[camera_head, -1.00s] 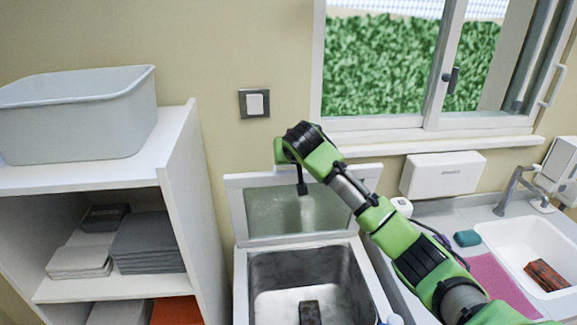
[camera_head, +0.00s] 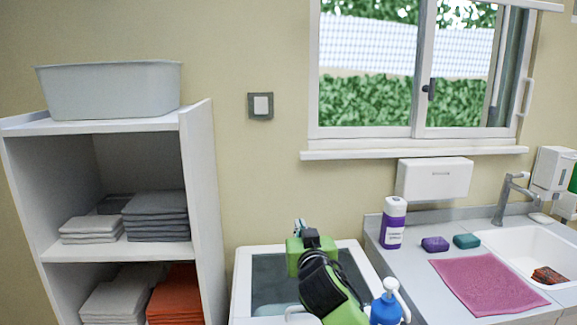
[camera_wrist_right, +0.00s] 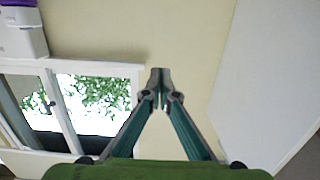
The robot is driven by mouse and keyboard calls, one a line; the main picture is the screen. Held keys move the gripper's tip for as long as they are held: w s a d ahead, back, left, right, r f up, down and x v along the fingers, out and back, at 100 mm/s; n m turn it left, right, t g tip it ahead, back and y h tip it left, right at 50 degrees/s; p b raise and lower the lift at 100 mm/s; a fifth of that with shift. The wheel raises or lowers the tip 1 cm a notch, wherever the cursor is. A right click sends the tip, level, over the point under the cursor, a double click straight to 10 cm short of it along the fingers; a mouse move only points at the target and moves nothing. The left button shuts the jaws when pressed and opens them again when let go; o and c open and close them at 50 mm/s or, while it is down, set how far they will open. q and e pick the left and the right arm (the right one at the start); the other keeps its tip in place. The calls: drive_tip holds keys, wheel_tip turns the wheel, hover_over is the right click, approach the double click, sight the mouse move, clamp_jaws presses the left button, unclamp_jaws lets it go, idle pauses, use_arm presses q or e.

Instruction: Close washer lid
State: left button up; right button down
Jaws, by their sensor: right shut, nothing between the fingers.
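The washer (camera_head: 240,290) is at the bottom middle of the head view, a white-framed box against the wall. Its lid, a grey glass panel (camera_head: 270,272) in a white frame, now lies low over the tub opening, and the tub inside no longer shows. The front edge is cut off and partly behind my arm, so I cannot tell if it is fully seated. My right gripper (camera_head: 300,227) is above the lid's rear, pointing at the wall. In the wrist view its fingertips (camera_wrist_right: 160,74) meet, with nothing between them. My left gripper is out of view.
A blue pump bottle (camera_head: 386,308) stands right of the washer, near my arm. A purple-and-white canister (camera_head: 393,224), a pink cloth (camera_head: 488,285) and a sink (camera_head: 535,252) are on the right counter. A shelf (camera_head: 205,200) with folded towels is at left.

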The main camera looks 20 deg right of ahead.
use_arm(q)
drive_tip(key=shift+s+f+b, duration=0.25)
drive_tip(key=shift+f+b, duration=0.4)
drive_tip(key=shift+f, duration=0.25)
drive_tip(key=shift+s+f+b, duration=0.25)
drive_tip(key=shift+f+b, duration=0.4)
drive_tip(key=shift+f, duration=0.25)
use_arm(e)
drive_tip(key=s+a+f, duration=0.1)
drive_tip(key=s+f, duration=0.3)
drive_tip(key=f, duration=0.2)
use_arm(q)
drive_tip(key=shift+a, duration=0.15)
use_arm(e)
drive_tip(key=shift+s, duration=0.15)
